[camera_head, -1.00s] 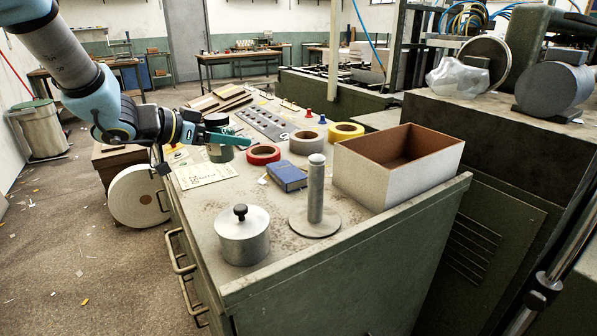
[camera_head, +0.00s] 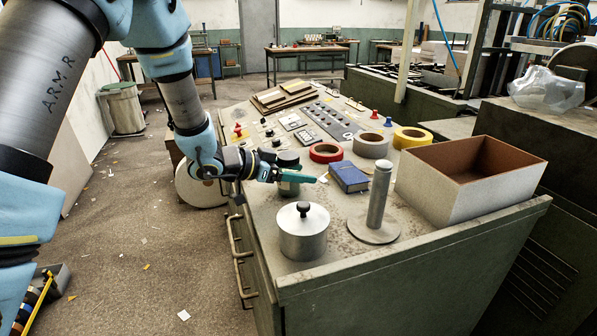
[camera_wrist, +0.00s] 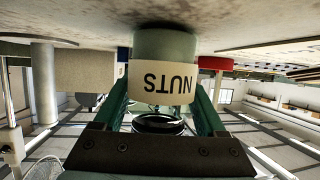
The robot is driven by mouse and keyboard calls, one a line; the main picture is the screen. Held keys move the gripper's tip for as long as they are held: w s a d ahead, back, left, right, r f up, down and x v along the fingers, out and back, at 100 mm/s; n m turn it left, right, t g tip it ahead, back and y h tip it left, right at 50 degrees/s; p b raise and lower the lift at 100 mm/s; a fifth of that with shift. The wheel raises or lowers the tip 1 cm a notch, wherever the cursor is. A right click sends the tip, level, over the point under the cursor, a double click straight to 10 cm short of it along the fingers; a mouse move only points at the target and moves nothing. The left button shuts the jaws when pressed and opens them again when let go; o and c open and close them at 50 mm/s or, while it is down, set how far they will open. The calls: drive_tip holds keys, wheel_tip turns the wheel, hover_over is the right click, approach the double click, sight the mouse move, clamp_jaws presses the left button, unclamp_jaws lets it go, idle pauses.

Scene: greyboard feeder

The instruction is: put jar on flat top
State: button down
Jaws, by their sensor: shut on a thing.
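The jar (camera_head: 290,188) is a grey-green cylinder with a dark lid, and its pale label reads NUTS upside down in the wrist view (camera_wrist: 160,45). My gripper (camera_head: 296,173) is shut on the jar, with green fingers on both sides of it. The flat top (camera_head: 338,246) is the worn grey top of the green cabinet. The jar is upright over its left part, behind a lidded metal pot. Its base is at or just above the surface; I cannot tell whether it touches. My gripper partly hides the jar in the head view.
The lidded metal pot (camera_head: 303,232) stands in front of the jar. A post on a round base (camera_head: 379,195), a blue book (camera_head: 348,177) and a red tape roll (camera_head: 326,152) lie to the right. An open box (camera_head: 440,190) takes the right side. Bare top shows around the post.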

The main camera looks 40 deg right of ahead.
drive_tip(key=shift+f, duration=0.1)
unclamp_jaws()
